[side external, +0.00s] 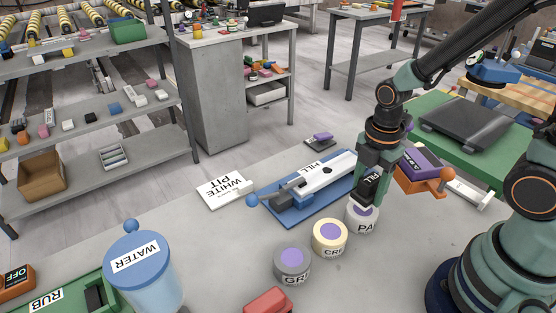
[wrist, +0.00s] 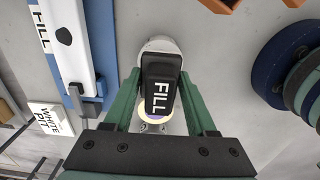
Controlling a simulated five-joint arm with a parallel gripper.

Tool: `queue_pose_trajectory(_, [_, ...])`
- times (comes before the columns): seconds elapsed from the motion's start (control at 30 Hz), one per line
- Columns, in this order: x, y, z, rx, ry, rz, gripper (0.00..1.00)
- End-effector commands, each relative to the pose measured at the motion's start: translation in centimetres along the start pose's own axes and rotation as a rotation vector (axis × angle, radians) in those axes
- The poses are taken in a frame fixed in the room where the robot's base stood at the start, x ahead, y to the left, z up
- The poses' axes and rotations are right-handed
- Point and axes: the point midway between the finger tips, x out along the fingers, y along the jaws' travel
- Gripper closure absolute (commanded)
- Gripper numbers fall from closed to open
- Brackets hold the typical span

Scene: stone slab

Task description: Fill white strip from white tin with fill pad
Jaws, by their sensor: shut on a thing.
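My gripper (side external: 371,178) is shut on the black fill pad (side external: 370,190), labelled FILL. In the wrist view the pad (wrist: 160,85) sits between my green jaws. It is held over the white tin (side external: 362,220), its lower end at or just above the tin's top; I cannot tell if they touch. The tin's rim shows in the wrist view (wrist: 160,45). The white strip (side external: 335,171) lies on a blue board (side external: 300,215) to the left, with a FILL label and a dark pit. In the wrist view the strip (wrist: 66,55) is at upper left.
A cream tin (side external: 330,239) and a grey tin (side external: 292,264) stand in line in front. A white card (side external: 228,191) reading WHITE PIT lies left of the board. A blue water pot (side external: 145,275) stands front left. A purple block (side external: 422,160) is at right.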

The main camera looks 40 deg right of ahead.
Motion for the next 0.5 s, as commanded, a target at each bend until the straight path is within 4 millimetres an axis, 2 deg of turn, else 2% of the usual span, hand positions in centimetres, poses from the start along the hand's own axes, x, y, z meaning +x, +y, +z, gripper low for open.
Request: queue_pose_trajectory(0.5, [-3.7, 0.1, 0.0, 0.0, 0.0, 0.003, 0.88])
